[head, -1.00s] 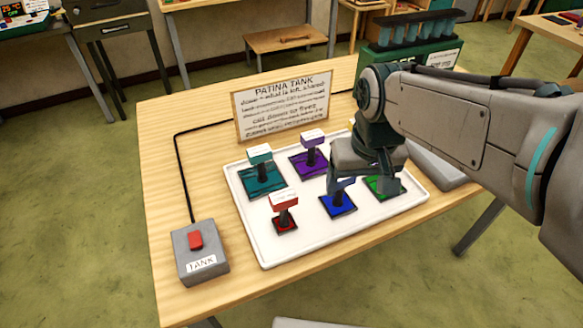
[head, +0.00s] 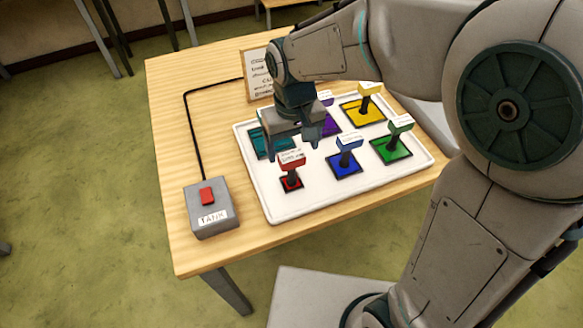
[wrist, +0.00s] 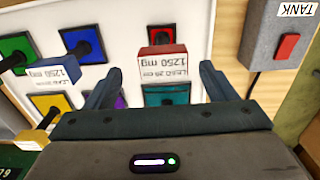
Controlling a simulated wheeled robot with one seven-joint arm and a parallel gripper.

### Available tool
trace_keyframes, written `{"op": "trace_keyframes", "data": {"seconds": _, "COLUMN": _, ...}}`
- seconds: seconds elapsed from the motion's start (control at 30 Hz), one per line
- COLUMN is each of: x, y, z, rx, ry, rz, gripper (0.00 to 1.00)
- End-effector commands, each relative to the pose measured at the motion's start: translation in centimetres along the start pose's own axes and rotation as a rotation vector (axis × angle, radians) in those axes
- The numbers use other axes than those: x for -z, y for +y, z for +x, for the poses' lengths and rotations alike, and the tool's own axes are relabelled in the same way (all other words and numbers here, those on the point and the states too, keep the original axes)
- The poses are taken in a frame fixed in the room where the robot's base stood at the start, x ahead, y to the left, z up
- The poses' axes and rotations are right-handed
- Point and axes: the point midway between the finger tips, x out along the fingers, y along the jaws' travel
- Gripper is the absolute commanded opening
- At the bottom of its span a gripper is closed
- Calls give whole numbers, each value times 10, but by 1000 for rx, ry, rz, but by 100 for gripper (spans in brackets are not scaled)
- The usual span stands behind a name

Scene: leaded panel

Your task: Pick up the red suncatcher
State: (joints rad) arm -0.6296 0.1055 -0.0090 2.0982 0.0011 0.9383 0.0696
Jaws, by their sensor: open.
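The red suncatcher (head: 291,182) stands upright on the white tray (head: 262,187) at its near left corner. It has a small dark-edged red base, a dark stem and a red block on top with a pale label. My gripper (head: 293,148) is open and empty, pointing down just behind and above the red block in the head view. In the wrist view, the red suncatcher's block (wrist: 160,62) appears between the fingertips (wrist: 158,74), with no visible contact. The label reads 1250 mg.
Blue (head: 343,162), green (head: 391,148), yellow (head: 362,110), purple (head: 330,123) and teal (head: 262,143) suncatchers share the tray. A grey TANK box (head: 211,213) with a red button stands to the left. A sign (head: 258,75) stands behind, partly hidden by my arm.

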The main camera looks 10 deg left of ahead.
Motion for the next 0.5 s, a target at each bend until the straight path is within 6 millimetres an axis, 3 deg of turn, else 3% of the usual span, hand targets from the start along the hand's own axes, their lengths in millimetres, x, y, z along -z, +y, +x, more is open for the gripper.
{"op": "trace_keyframes", "data": {"seconds": 0.5, "x": 0, "y": -4, "z": 53, "rx": 0, "ry": 0, "rz": 1, "gripper": 78}}
